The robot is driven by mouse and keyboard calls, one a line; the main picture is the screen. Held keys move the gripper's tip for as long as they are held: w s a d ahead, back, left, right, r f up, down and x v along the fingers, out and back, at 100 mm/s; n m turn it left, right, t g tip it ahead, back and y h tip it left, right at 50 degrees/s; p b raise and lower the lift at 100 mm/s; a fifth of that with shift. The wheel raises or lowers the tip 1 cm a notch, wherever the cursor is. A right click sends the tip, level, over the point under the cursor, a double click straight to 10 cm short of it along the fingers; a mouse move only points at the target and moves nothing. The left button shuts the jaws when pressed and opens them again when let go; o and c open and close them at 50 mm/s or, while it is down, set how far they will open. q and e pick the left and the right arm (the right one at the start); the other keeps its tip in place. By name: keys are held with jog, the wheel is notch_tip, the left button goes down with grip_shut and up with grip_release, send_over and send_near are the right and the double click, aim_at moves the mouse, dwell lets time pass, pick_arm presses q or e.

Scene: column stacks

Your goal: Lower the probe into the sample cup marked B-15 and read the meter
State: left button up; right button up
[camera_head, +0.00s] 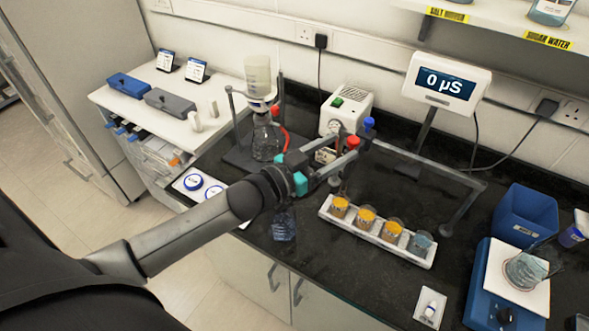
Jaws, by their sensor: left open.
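The meter (447,82) stands at the back on a dark post and reads 0 µS. A white rack (376,235) holds several small cups in a row. The left three, such as this orange cup (366,218), hold orange contents. The rightmost is a blue-grey cup (420,243). Their marks are too small to read, so I cannot tell which is B-15. I cannot make out the probe with certainty. My left gripper (340,167) is open behind and above the rack's left end, apart from the cups. My right gripper is out of view.
A grey bent rail (440,169) spans behind the rack. A filter flask (266,137) and a white pump box (346,108) stand at back left. A blue bin (525,216) and a scale with a beaker (525,270) are right. A small white tray (430,308) lies in front.

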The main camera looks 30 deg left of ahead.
pick_arm(q)
jog(key=b+v, duration=0.1)
jog(key=v, duration=1.1)
jog(key=shift+s, duration=0.25)
jog(key=shift+a, duration=0.15)
